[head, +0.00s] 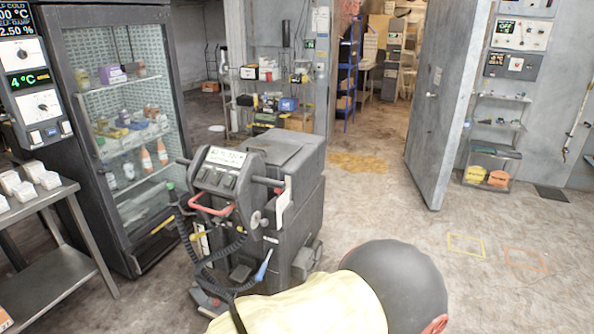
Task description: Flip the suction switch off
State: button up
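A dark grey floor-cleaning machine (290,200) stands left of the middle in the head view. Its sloped control panel (222,172) faces the camera, with a pale label or display at the top and several dark rocker switches (214,178) below. I cannot read which switch is for suction or how it is set. A red bar (210,207) runs below the panel, and a black coiled cable hangs in front. My gripper is not in view.
A yellow-clad shape with a dark grey rounded top (395,280), apparently a person, fills the bottom middle, close to the machine. A glass-door cooler (125,130) and a steel table (45,197) stand left. An open grey door (445,100) stands right.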

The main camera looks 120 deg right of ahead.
aim_at(213, 179)
jog(key=z, duration=3.65)
